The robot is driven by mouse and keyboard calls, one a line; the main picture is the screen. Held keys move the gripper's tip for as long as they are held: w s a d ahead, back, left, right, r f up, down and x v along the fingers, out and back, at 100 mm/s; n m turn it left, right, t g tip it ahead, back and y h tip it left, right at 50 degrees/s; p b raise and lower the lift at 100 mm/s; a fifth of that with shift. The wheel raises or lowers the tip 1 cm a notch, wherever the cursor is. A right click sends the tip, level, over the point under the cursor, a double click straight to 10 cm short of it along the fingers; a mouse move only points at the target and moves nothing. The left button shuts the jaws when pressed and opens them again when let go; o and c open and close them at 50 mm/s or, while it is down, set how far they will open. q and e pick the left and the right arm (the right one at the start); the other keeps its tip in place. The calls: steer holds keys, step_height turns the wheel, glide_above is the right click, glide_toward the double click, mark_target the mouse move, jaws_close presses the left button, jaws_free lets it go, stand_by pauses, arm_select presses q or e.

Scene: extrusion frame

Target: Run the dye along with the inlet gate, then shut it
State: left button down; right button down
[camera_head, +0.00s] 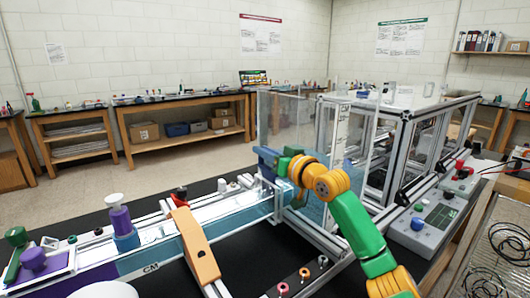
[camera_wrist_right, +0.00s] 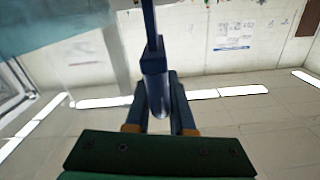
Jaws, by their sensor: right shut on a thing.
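My right gripper (camera_head: 266,158) is at the channel's far end, beside the clear panels. In the right wrist view its fingers (camera_wrist_right: 160,105) are closed around a slim blue upright part (camera_wrist_right: 153,62), perhaps a gate handle. I cannot tell how far any gate is open, and no dye is clearly visible. My left gripper is not in view.
An aluminium-framed clear tank (camera_head: 405,115) is behind my right arm. A grey control box (camera_head: 430,225) with knobs lies to the right. Wire coils (camera_head: 487,245) are at the lower right.

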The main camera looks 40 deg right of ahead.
mark_target(263, 161)
step_height(263, 161, down, 3)
steer(key=shift+b, duration=1.05)
steer(key=shift+r, duration=0.1)
steer(key=c, duration=0.8)
jaws_free()
